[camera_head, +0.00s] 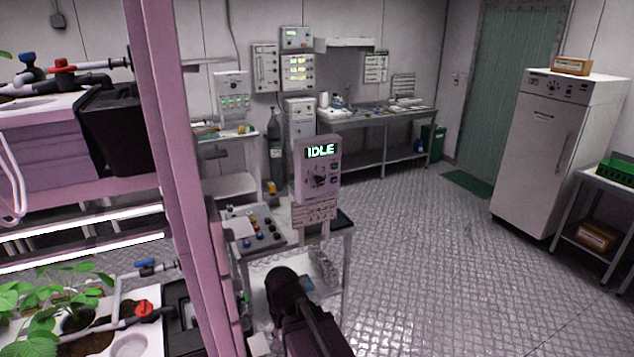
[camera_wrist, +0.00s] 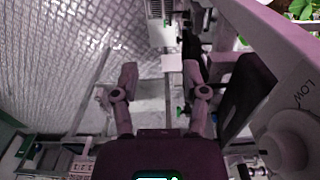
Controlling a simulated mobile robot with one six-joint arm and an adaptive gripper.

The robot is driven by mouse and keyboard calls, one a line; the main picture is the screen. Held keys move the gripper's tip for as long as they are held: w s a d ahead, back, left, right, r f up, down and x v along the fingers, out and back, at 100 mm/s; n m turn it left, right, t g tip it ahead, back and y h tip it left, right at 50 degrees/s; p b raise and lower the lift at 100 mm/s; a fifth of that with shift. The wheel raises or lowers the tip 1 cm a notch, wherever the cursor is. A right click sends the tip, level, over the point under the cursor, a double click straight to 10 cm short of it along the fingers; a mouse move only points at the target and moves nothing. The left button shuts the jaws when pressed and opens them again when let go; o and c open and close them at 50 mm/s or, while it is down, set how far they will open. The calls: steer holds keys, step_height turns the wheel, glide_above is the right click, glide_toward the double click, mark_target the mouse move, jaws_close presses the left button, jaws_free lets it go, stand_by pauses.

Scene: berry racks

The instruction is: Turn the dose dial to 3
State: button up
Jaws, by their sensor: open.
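A pale control unit (camera_head: 301,185) with a lit green "IDLE" display (camera_head: 320,151) stands on a small bench in the head view. A dark round dial (camera_head: 317,180) sits on its face below the display; its setting is too small to read. In the wrist view, a large pale round knob (camera_wrist: 288,142) is at the right edge beside the word "LOW"; I cannot tell if it is the dose dial. My gripper (camera_wrist: 160,70) is open, with nothing between its fingers and apart from that knob. My dark arm shows at the bottom of the head view, in front of the bench.
A pink rack post (camera_head: 175,150) rises close on the left, beside plants and pipes with red and blue valves. A button panel (camera_head: 258,230) lies on the bench (camera_head: 335,231) left of the unit. The metal floor (camera_head: 430,260) to the right is clear up to a white cabinet (camera_head: 540,140).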

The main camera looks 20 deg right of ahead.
steer(key=shift+o, duration=0.2)
steer(key=shift+o, duration=1.2)
steer(key=w+d+r+n+t+y, duration=0.2)
steer(key=w+r+t+y, duration=0.15)
steer(key=w, duration=0.55)
steer(key=w+d+r+n+t+y, duration=0.1)
steer(key=w+d+r+t+y, duration=0.3)
steer(key=w, duration=0.5)
steer(key=w+d+r+m+t+h, duration=0.1)
steer(key=w+d+r+t+h, duration=0.2)
steer(key=d, duration=0.8)
steer(key=w+d+r+m+t+h, duration=0.2)
steer(key=w+d+r+t+h, duration=0.2)
steer(key=d+r+t, duration=0.3)
steer(key=w+d+r, duration=0.1)
steer(key=d, duration=0.3)
steer(key=shift+w+d+r, duration=0.2)
steer(key=shift+w+d, duration=0.05)
steer(key=shift+w, duration=0.05)
steer(key=shift+w+t, duration=0.15)
steer(key=shift+t, duration=0.1)
